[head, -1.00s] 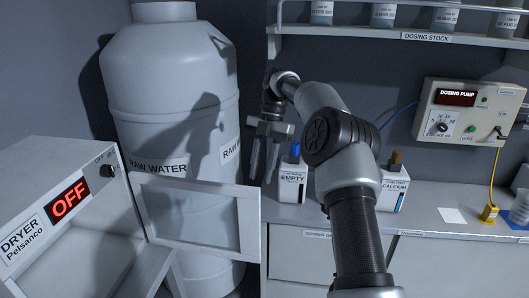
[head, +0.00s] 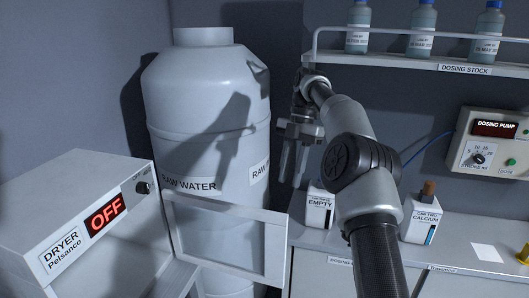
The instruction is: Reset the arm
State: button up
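My arm rises from the bottom right of the middle in the head view and bends toward the shelf. My gripper (head: 292,172) hangs from it with the fingers pointing down. The two fingers stand apart with a gap between them, and nothing shows held. It appears in front of the wall, between the white raw water tank (head: 205,110) and the white box labelled EMPTY (head: 319,210). The fingertips look above the counter and apart from the box, though the depth is hard to judge.
A dryer (head: 75,205) reading OFF stands at left, with an open framed door (head: 225,268) in front of the tank. A calcium box (head: 421,222) stands on the counter (head: 455,240). A railed shelf (head: 400,62) holds bottles above. A dosing pump (head: 495,140) is at right.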

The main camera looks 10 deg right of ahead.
jog(key=s+a+r+m+t+h, duration=0.3)
jog(key=s+a+r+m+t, duration=0.15)
jog(key=s+r+m, duration=0.85)
jog(key=s+d+f+m+t, duration=0.1)
jog(key=s+f+m, duration=0.4)
jog(key=s, duration=0.5)
jog(key=s+d+f+m+t, duration=0.1)
jog(key=s+f+m+t, duration=0.2)
jog(key=s+m, duration=0.5)
jog(key=s+f, duration=0.1)
jog(key=s, duration=0.2)
jog(key=shift+s+d+f+y, duration=0.2)
jog(key=shift+d+f+y, duration=0.1)
jog(key=shift+d+f, duration=0.1)
jog(key=shift+a, duration=0.1)
